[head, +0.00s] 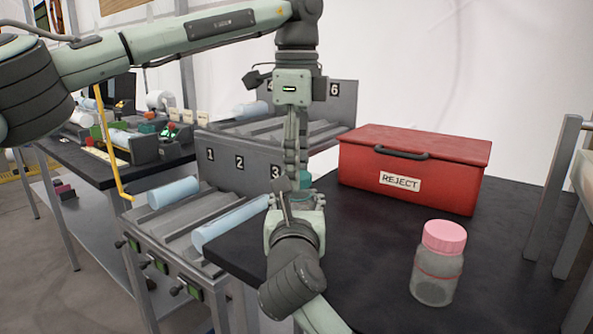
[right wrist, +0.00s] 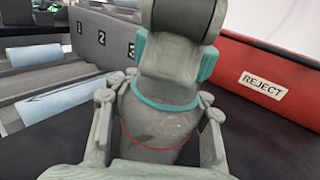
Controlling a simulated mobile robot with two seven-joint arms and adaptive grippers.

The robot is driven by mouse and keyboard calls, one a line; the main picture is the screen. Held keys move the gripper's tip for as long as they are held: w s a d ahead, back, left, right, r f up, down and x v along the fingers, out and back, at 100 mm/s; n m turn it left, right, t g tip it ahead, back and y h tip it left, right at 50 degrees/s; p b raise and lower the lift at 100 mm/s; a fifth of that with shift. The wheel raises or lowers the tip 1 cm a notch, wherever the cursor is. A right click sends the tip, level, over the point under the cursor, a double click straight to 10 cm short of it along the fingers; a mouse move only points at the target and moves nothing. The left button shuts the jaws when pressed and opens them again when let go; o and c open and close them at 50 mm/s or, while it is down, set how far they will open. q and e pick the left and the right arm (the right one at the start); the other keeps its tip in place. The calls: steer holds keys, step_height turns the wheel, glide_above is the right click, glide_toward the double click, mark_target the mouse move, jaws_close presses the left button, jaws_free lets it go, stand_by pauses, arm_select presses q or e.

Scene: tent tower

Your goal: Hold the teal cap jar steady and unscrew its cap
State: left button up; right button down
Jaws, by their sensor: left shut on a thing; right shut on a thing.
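The teal cap jar (right wrist: 152,125) stands upright between the fingers of my right gripper (right wrist: 158,112), clear-bodied with a red line around it. My right gripper (head: 296,202) is shut on the jar body. My left gripper (head: 294,168) comes straight down from above and is shut on the teal cap (right wrist: 208,64). Teal shows on both sides of the left fingers in the right wrist view, with a teal ring at the jar's neck. In the head view the grippers hide most of the jar. I cannot tell how far the cap is turned.
A red REJECT box (head: 410,185) stands behind and right on the black table (head: 365,250). A pink-capped jar (head: 437,265) stands at the front right. A grey numbered rack (head: 225,160) with pale blue cylinders (head: 230,222) is at left. Table between grippers and pink-capped jar is clear.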

arm_select(q)
steer(key=shift+r, duration=0.5)
steer(key=shift+r, duration=2)
arm_select(e)
steer(key=c, duration=0.7)
jaws_free()
steer(key=shift+s, duration=0.15)
